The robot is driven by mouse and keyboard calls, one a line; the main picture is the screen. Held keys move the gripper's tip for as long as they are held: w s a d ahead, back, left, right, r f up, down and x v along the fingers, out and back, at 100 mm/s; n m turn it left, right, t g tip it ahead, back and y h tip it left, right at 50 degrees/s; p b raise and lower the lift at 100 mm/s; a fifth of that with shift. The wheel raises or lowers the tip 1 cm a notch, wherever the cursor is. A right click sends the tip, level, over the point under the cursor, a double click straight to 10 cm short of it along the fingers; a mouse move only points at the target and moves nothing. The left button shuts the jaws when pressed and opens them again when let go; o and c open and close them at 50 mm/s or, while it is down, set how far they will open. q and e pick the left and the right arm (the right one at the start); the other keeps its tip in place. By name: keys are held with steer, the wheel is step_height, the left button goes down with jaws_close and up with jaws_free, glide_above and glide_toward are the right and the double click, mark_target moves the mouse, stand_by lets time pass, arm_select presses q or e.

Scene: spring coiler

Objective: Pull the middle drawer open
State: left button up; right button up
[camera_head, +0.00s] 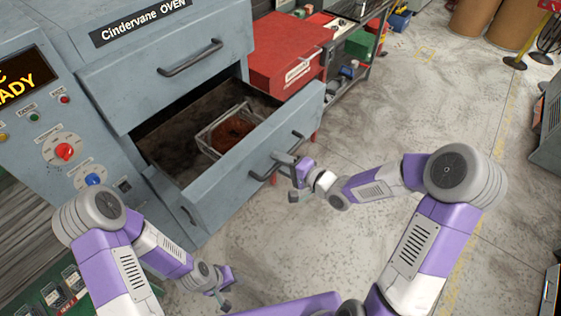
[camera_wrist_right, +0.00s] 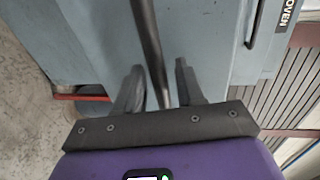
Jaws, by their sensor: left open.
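The middle drawer (camera_head: 235,165) of the grey oven cabinet stands open, pulled well out. A wire basket (camera_head: 210,140) with a reddish-brown coil (camera_head: 232,132) sits inside it. My right gripper (camera_head: 293,168) is at the dark bar handle (camera_head: 262,176) on the drawer front. In the right wrist view the handle (camera_wrist_right: 150,45) runs between the two fingers (camera_wrist_right: 158,85), which are around it; finger contact is hard to judge. My left gripper (camera_head: 226,290) is open and empty, low in front of the cabinet, apart from the drawer.
An upper front with its own handle (camera_head: 190,58) is above the open drawer. A control panel (camera_head: 60,140) with knobs is at left. A red toolbox (camera_head: 290,55) stands behind the drawer. The floor (camera_head: 380,120) to the right is clear.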

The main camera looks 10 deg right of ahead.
steer(key=p+v, duration=0.2)
steer(key=v, duration=0.5)
steer(key=shift+s+d, duration=0.15)
steer(key=shift+s, duration=0.05)
stand_by(0.5)
steer(key=s+a+f+n+g+h, duration=0.1)
steer(key=s+a+f+g+h, duration=0.1)
steer(key=f, duration=0.6)
steer(key=s+a+f+n+g+h, duration=0.1)
steer(key=s+a+f+g+h, duration=0.1)
steer(key=f, duration=0.6)
steer(key=s+a+f+n+g+h, duration=0.1)
steer(key=s+f+n+g, duration=0.4)
steer(key=s+f, duration=0.6)
steer(key=s+a+g, duration=0.1)
steer(key=s+g, duration=0.1)
steer(key=shift+s+g+h, duration=0.3)
steer(key=shift+s+h, duration=0.05)
steer(key=shift+h, duration=0.05)
